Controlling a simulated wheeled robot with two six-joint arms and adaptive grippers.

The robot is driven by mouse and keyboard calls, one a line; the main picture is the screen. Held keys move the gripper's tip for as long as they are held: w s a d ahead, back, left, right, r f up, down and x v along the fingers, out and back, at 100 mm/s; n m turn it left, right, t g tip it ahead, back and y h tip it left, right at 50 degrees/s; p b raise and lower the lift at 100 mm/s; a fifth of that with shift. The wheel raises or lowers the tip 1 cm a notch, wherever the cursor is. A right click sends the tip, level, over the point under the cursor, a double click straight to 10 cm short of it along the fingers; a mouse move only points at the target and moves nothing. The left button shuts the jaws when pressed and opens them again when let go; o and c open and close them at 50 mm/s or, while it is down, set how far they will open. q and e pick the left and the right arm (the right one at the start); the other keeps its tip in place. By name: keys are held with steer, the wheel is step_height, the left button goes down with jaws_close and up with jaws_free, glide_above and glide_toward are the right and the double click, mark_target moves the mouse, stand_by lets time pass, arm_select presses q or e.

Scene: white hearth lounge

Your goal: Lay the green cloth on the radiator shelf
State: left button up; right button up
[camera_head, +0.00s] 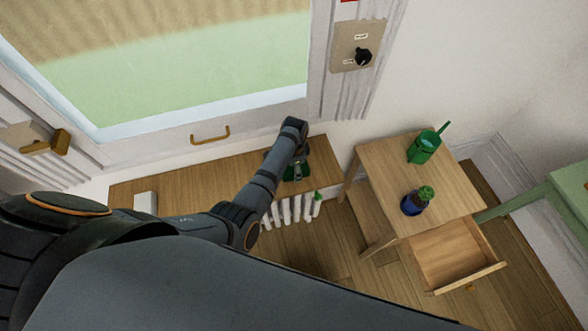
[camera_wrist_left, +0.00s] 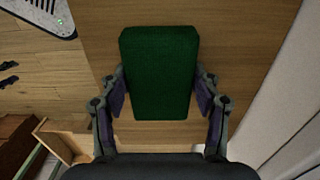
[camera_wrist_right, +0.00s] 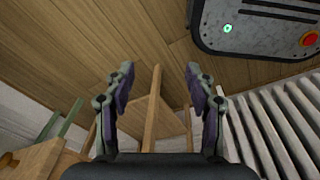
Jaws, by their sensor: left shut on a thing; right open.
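The green cloth (camera_wrist_left: 160,70) is a folded block between the two fingers of my left gripper (camera_wrist_left: 160,100) in the left wrist view. My left gripper (camera_head: 296,170) is shut on it, over the right part of the wooden radiator shelf (camera_head: 225,172) in the head view. The shelf's wood (camera_wrist_left: 240,45) lies beneath the cloth; I cannot tell whether they touch. The gripper hides most of the cloth in the head view. My right gripper (camera_wrist_right: 159,85) is open and empty in the right wrist view; it does not show in the head view.
A white radiator (camera_head: 290,211) stands below the shelf. A small white box (camera_head: 145,203) is at the shelf's left end. To the right, a wooden table (camera_head: 385,165) with an open drawer (camera_head: 450,262) holds a green watering can (camera_head: 424,148) and a potted plant (camera_head: 413,204).

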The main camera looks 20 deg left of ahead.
arm_select(q)
steer(key=shift+f, duration=0.2)
steer(key=o, duration=1)
steer(key=shift+a, duration=0.1)
steer(key=o, duration=0.3)
steer(key=shift+o, duration=0.2)
steer(key=shift+r, duration=0.3)
step_height(320, 180, up, 12)
steer(key=p, duration=1.3)
arm_select(e)
step_height(320, 180, up, 13)
steer(key=s, duration=0.1)
steer(key=shift+s+d, duration=0.4)
arm_select(q)
steer(key=shift+f, duration=0.1)
arm_select(e)
steer(key=shift+a, duration=0.1)
